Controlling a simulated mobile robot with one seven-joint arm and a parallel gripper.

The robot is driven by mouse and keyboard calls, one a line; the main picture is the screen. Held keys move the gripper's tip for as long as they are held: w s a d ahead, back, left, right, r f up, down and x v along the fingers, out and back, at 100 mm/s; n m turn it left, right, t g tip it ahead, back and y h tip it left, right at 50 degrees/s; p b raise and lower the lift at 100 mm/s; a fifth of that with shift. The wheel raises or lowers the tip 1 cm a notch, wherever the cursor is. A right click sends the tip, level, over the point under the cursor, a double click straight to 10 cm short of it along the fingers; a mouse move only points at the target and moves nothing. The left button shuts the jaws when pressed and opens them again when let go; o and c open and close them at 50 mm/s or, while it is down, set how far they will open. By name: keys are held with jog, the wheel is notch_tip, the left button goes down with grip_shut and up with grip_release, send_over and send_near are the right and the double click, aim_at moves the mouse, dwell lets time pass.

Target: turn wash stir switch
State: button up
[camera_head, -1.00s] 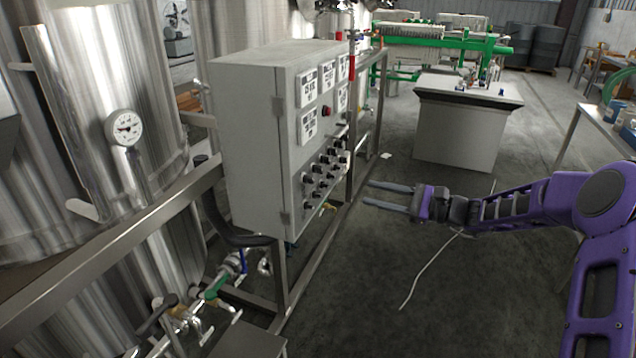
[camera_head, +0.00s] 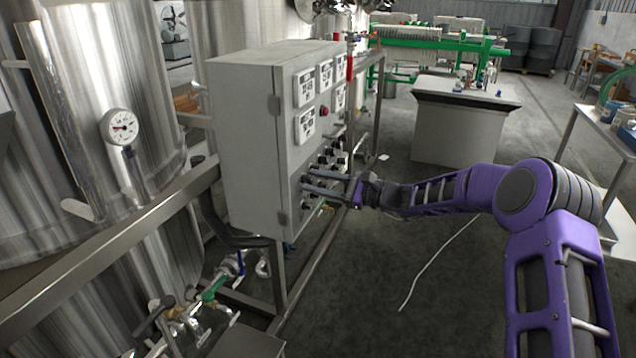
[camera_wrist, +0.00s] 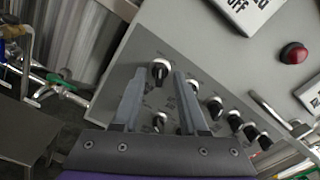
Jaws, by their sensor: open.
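The grey control box (camera_head: 245,140) stands left of centre in the head view, with several black rotary switches on its front panel. In the wrist view one switch (camera_wrist: 159,70) shows in the gap between my fingertips, and another switch (camera_wrist: 160,121) sits lower between the fingers. The small labels are unreadable, so I cannot tell which is the wash stir switch. My gripper (camera_head: 306,182) is open, its two fingers pointing at the lower part of the panel. It also shows in the wrist view (camera_wrist: 160,80). Contact with a switch cannot be told.
A red button (camera_wrist: 293,54) and a bar handle (camera_wrist: 268,108) are on the panel, right of the switches in the wrist view. Steel tanks (camera_head: 75,110) and a metal frame rail (camera_head: 110,258) lie left. The floor (camera_head: 440,285) right of the box is mostly clear.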

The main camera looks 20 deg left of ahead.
grip_shut()
jog(key=shift+r+m+p, duration=0.1)
jog(key=shift+m+p, duration=0.2)
jog(key=shift+p, duration=0.1)
jog(key=shift+m+p, duration=4.1)
jog(key=shift+m, duration=1.8)
